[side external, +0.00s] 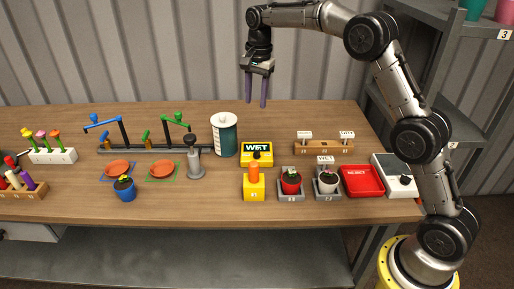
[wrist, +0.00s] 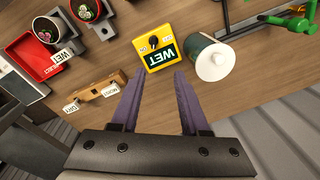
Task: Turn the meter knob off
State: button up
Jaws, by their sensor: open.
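The yellow meter (side external: 257,159) stands on the table, and its dark display reads WET. In the wrist view the meter (wrist: 150,63) lies just beyond my fingertips, with its green WET display. Its small black knob (wrist: 153,42) sits on the yellow face between two small white labels. The labels are too small to read surely, so I cannot tell the knob's setting. My gripper (side external: 256,103) hangs high above the back of the table, pointing down. Its purple fingers (wrist: 160,76) are apart with nothing between them, and they do not touch the meter.
A yellow holder (side external: 254,188) with an orange handle stands in front of the meter. A white-topped green canister (side external: 224,138) is left of it. A wooden sign rack (side external: 323,147), potted plants (side external: 291,182) and a red tray (side external: 362,181) are to the right.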

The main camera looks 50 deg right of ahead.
jog(key=g, duration=0.1)
send_over(257, 151)
notch_tip(257, 151, down, 6)
notch_tip(257, 151, down, 13)
jog(key=shift+d+r, duration=0.1)
dwell(0.4)
grip_shut()
